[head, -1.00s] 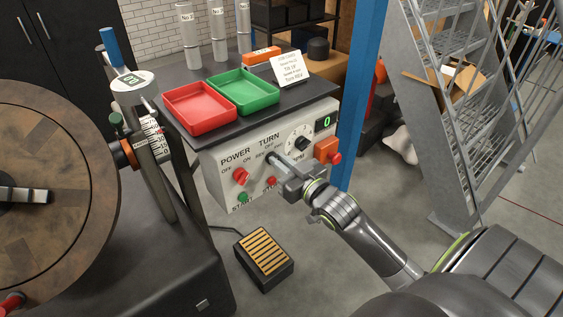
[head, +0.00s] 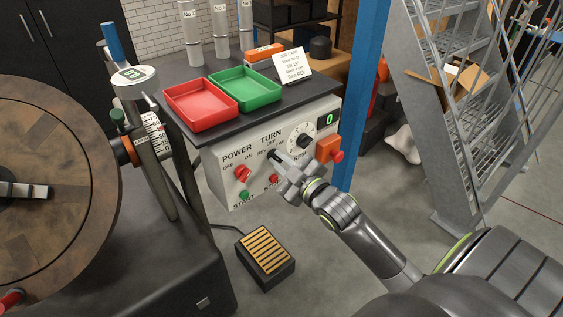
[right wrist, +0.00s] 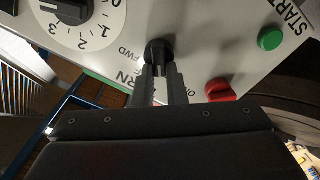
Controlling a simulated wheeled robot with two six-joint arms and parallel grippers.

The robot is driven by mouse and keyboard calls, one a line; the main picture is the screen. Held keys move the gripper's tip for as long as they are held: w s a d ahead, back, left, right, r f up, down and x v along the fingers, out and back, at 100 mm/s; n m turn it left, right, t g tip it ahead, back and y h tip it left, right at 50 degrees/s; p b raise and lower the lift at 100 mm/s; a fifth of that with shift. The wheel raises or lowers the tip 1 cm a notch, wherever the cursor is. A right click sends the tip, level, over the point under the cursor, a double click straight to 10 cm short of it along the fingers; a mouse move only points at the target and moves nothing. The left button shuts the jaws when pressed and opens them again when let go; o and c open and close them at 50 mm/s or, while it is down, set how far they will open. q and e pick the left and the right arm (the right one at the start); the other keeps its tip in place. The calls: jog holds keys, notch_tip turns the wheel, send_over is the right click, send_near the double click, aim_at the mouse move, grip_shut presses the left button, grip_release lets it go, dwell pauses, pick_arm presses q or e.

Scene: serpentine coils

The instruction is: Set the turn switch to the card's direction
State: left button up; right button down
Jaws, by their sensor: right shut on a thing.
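The white job card (head: 292,65) stands on the dark top of the control cabinet. Its small print is hard to read, but its last line seems to read "Turn REV". The black turn switch (right wrist: 159,50) is on the cabinet's sloped grey panel (head: 228,192), under the word TURN. My right gripper (head: 277,157) is shut on this switch. In the right wrist view its two fingers (right wrist: 160,76) straddle the knob, with FWD printed beside it. Which label the knob points at is not clear. My left gripper is not in view.
The red power switch (head: 243,174), green start button (head: 244,195) and red stop button (right wrist: 220,90) are close to the turn switch. An RPM dial (head: 304,141) is to its right. Red (head: 168,95) and green (head: 277,88) trays stand on top. A pedal (head: 265,257) lies below.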

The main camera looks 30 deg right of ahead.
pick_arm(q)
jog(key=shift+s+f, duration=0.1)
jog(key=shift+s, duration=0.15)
pick_arm(e)
jog(key=shift+n, duration=0.3)
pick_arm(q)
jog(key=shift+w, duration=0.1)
pick_arm(e)
jog(key=c, duration=1.5)
grip_release()
jog(key=shift+o, duration=0.2)
jog(key=shift+s, duration=0.15)
jog(key=shift+s, duration=0.3)
pick_arm(q)
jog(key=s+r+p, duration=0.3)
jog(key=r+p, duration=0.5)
jog(key=p, duration=0.3)
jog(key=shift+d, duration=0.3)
pick_arm(e)
jog(key=s+d, duration=0.1)
jog(key=s, duration=1.5)
jog(key=shift+s+d, duration=0.15)
jog(key=shift+s, duration=0.1)
